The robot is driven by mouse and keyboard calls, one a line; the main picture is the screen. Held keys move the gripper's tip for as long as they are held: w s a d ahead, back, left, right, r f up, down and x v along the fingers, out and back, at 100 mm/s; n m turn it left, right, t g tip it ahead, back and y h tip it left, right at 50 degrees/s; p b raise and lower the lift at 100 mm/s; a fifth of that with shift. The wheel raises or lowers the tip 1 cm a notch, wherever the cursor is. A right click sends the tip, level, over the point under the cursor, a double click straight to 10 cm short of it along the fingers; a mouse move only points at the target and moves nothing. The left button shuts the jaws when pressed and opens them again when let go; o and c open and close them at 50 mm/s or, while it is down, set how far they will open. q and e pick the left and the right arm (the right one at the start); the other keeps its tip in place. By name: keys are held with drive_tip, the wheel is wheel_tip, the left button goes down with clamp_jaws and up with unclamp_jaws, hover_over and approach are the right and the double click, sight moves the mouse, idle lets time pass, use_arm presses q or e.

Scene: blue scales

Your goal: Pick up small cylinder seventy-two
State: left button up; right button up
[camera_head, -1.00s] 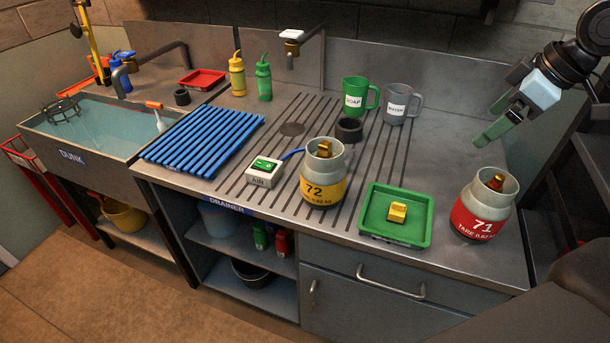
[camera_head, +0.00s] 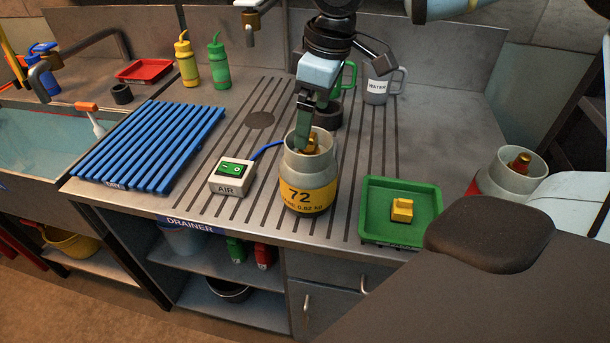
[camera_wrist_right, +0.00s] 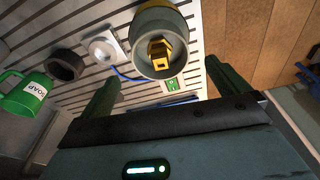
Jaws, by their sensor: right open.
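Small cylinder seventy-two (camera_head: 310,192), grey with a yellow band marked 72 and a brass valve, stands upright on the grooved drainer. My right gripper (camera_head: 302,138) hangs above it, fingers pointing down near the collar and partly covering the valve. In the right wrist view the cylinder's round collar (camera_wrist_right: 166,41) and brass valve face the camera, roughly in line with the gap between the open fingers of the right gripper (camera_wrist_right: 160,82). Nothing is held. Whether a finger touches the collar is unclear. My left gripper is not in view.
The AIR box (camera_head: 232,176), with a blue hose, is left of the cylinder. A green tray (camera_head: 374,220) with a yellow block is to its right. A green mug (camera_head: 349,75), a grey WATER mug (camera_head: 377,92) and a dark ring (camera_head: 328,116) are behind. Cylinder seventy-one (camera_head: 507,177) is partly hidden.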

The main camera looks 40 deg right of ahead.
sight(311, 135)
drive_tip(key=shift+w+a+f, duration=0.15)
drive_tip(key=shift+w+f, duration=0.05)
drive_tip(key=shift+f, duration=1.55)
drive_tip(key=shift+w+a+f, duration=0.1)
drive_tip(key=shift+w+f, duration=0.05)
drive_tip(key=shift+f, duration=1.6)
drive_tip(key=shift+r, duration=0.1)
drive_tip(key=c, duration=2)
wheel_tip(311, 135, up, 10)
